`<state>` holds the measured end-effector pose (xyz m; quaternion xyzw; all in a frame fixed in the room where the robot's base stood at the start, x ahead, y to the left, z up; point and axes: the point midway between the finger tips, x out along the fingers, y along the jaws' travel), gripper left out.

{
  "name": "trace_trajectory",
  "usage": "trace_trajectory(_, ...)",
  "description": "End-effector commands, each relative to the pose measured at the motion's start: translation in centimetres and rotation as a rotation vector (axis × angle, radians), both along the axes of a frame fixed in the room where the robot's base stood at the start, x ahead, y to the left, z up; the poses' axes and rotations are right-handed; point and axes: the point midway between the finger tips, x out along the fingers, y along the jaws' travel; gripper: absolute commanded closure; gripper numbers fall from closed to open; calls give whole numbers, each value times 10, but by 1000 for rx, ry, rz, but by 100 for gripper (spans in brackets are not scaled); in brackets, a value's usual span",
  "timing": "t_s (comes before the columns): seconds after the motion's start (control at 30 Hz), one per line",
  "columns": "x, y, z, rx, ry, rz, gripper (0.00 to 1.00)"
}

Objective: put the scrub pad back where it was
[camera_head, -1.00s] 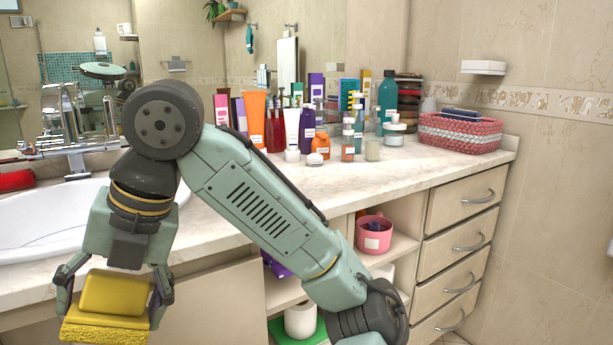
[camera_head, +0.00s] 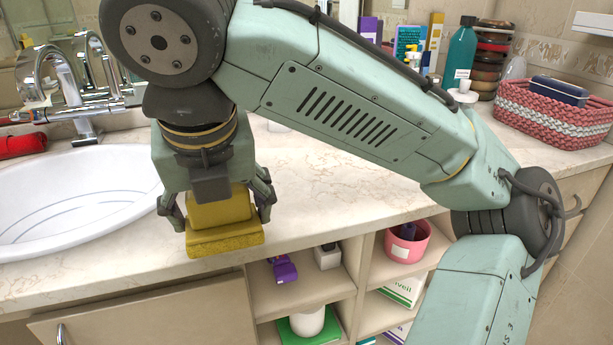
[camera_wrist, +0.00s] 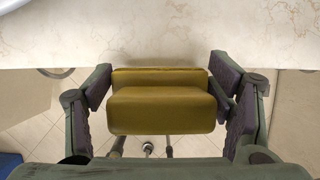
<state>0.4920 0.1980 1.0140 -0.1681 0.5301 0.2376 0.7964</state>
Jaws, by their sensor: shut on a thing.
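The scrub pad (camera_head: 225,241) is a yellow block with a smoother raised upper part. My gripper (camera_head: 219,212) points down and is shut on it, with a finger at each side. In the head view the pad overlaps the front edge of the marble counter (camera_head: 335,195), right of the sink. In the wrist view the pad (camera_wrist: 160,110) sits between the fingers, its far side at the counter's edge, with floor showing beneath. The pad appears held level, in the air in front of the counter edge.
The white sink (camera_head: 70,215) with a chrome faucet (camera_head: 85,130) is at left, beside a red item (camera_head: 22,145). A pink woven basket (camera_head: 550,118) and bottles stand at the back right. Open shelves hold a pink pot (camera_head: 407,243). The front counter strip is bare.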

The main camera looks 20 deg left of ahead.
Motion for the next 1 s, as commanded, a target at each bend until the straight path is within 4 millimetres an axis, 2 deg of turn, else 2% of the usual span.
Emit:
trace_trajectory(0.17, 10, -1, 2, -3, -7, -2, 66)
trace_trajectory(0.27, 32, -2, 0, -2, -4, -5, 66)
trace_trajectory(0.5, 97, -4, -6, -2, -4, -4, 66)
trace_trajectory(0.63, 125, -5, -8, -3, -5, -3, 66)
trace_trajectory(0.97, 161, -7, -12, -5, -8, -3, 66)
trace_trajectory(1.0, 160, -8, -21, -7, -8, -1, 66)
